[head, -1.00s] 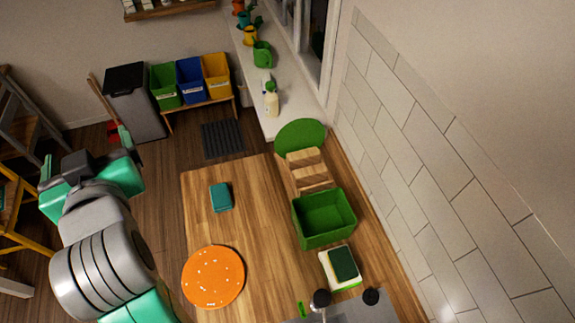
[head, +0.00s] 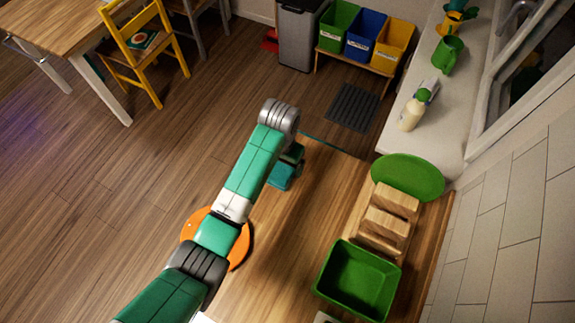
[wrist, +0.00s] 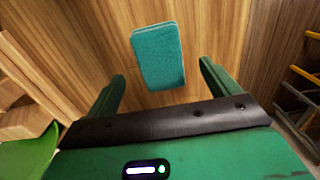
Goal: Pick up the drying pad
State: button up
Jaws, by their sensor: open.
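The drying pad looks like a teal rectangular cloth (wrist: 158,55) lying flat on the wooden counter in the wrist view. My gripper (wrist: 161,72) is open and empty, with one green finger on each side of the pad's near end in the picture. The gap in height between fingertips and pad is hard to judge. In the head view my gripper (head: 292,155) is over the counter's far end, partly hidden behind my arm. A teal patch there may be the pad or part of my gripper; I cannot tell.
An orange round mat (head: 238,252) lies on the counter under my arm. To the right stand a wooden rack (head: 388,222), a green tub (head: 358,282) and a green round plate (head: 410,176).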

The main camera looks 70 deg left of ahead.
aim_at(283, 170)
notch_tip(283, 170, down, 5)
jog(key=shift+w+a+f, duration=0.1)
jog(key=shift+w, duration=0.05)
jog(key=c, duration=1.1)
jog(key=shift+r, duration=0.2)
jog(key=shift+r, duration=0.3)
jog(key=r, duration=0.2)
jog(key=shift+s+d+r, duration=0.25)
jog(key=shift+d+r, duration=0.1)
jog(key=shift+r, duration=0.05)
jog(key=s+d, duration=0.3)
jog(key=s+d+r, duration=0.1)
jog(key=s+d, duration=0.3)
jog(key=s+d+p, duration=0.1)
jog(key=s+d, duration=0.2)
jog(key=s, duration=0.1)
jog(key=shift+d+r, duration=0.15)
jog(key=shift+d, duration=0.1)
